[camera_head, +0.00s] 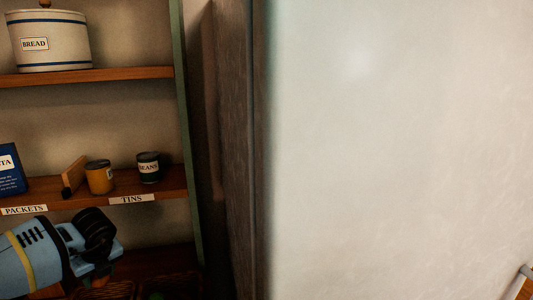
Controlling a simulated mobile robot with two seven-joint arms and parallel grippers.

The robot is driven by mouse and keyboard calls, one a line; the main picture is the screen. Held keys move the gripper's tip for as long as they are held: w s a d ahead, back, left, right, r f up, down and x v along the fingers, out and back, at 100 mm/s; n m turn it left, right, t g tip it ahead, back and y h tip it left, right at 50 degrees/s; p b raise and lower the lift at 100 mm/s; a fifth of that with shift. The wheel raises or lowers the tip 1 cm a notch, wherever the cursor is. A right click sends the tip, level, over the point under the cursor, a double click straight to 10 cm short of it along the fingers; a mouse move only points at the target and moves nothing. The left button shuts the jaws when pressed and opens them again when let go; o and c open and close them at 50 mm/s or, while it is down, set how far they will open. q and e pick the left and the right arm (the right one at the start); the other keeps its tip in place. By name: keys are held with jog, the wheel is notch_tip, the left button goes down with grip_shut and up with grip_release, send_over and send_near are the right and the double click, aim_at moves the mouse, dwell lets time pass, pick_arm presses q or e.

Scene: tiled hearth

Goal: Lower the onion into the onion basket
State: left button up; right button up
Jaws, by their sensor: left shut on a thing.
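My left gripper (100,268) points down at the lower left, in front of the shelf unit. It is shut on the onion (100,282), of which only a small orange-brown part shows below the fingers. Just under it, at the bottom edge of the view, is the dark rim of a wicker basket (112,291). I cannot read a label on this basket, and its inside is mostly hidden. I cannot tell whether the onion is inside the rim or above it. My right gripper is not in view.
A second dark basket (178,282) with something green stands to the right. The shelf above holds a yellow tin (100,177), a beans tin (149,168) and a blue packet (11,170). A bread crock (50,45) stands higher. A pale wall (400,150) fills the right.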

pick_arm(q)
jog(key=shift+f, duration=1.2)
jog(key=shift+f, duration=0.2)
dwell(0.4)
jog(key=o, duration=1.1)
jog(key=v, duration=0.8)
jog(key=shift+f, duration=0.1)
